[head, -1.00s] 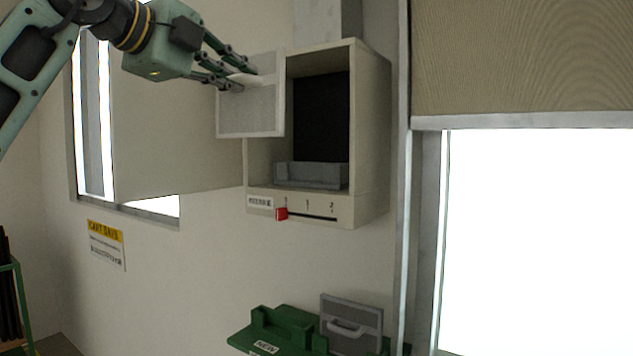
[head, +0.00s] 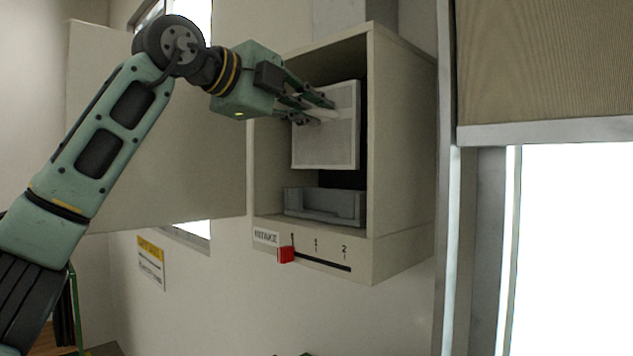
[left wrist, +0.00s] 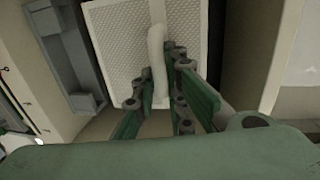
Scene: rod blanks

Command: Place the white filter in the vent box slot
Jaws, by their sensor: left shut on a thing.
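The white filter (head: 340,135) is a flat framed mesh panel with a white handle. My left gripper (head: 322,108) is shut on its handle. In the head view the filter stands upright within the opening of the vent box (head: 398,150), above the grey slot holder (head: 325,204) on the box floor. A gap shows between the filter's lower edge and the holder. In the left wrist view the filter (left wrist: 122,50) hangs from its handle between the fingers (left wrist: 160,95), with the grey holder (left wrist: 68,60) to its left. My right gripper is not in view.
The box door (head: 160,130) stands open to the left, behind my left arm. A red slider (head: 286,255) sits at the left end of a marked scale under the opening. The box's right wall is close to the filter. A bright window (head: 570,250) is at right.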

